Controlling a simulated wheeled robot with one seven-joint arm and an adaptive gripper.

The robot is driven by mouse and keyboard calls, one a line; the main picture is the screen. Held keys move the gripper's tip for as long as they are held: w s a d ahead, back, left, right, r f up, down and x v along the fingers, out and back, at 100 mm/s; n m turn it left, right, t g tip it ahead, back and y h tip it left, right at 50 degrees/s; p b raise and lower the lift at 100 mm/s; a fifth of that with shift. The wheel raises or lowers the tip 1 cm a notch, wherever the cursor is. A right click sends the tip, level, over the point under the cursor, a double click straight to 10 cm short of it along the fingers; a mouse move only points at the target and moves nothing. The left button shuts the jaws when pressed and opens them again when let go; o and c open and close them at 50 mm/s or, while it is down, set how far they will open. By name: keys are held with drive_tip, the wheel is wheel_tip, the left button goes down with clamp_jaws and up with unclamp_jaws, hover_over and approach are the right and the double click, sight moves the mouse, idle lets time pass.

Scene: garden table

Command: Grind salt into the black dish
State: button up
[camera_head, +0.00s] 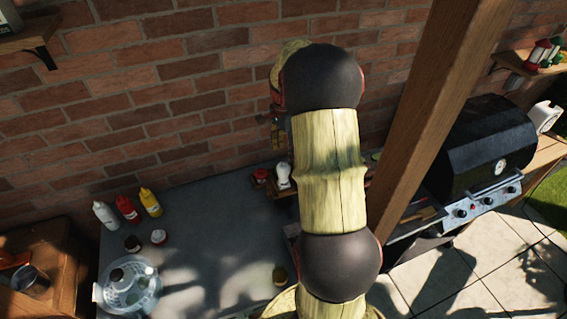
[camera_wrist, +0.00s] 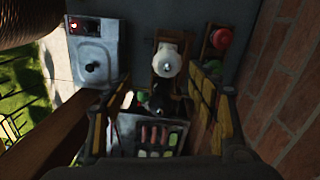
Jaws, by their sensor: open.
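A white-topped shaker or grinder (camera_head: 283,176) stands at the back of the grey counter, by the brick wall. In the wrist view, its round white top (camera_wrist: 167,62) is ahead of my gripper (camera_wrist: 158,108), over a wooden holder. Beside it is a red-topped one (camera_head: 261,175), also in the wrist view (camera_wrist: 222,38). I cannot tell which holds salt. My gripper is open, its fingers wide apart with nothing held between them. In the head view it is mostly hidden behind my arm, above the counter. I cannot make out the black dish; my arm covers part of the counter.
White, red and yellow bottles (camera_head: 128,207) stand at the left of the counter (camera_head: 215,235), with two small jars near them. A clear bowl or spinner (camera_head: 128,287) is at the front left. A wooden post (camera_head: 440,100) and black grill (camera_head: 480,150) are right.

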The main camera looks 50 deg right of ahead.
sight(283, 165)
drive_tip(key=n, duration=0.2)
drive_tip(key=f+n, duration=0.1)
drive_tip(key=n, duration=0.1)
drive_tip(key=shift+d, duration=0.1)
drive_tip(key=n, duration=0.5)
drive_tip(key=shift+w+d+f, duration=0.2)
drive_tip(key=shift+w+d, duration=0.05)
drive_tip(key=shift+w, duration=0.1)
drive_tip(key=shift+f+p, duration=0.45)
drive_tip(key=shift+f, duration=3.35)
drive_tip(key=shift+c, duration=1.1)
drive_tip(key=c, duration=1)
drive_tip(key=shift+o, duration=0.2)
drive_tip(key=shift+n, duration=0.4)
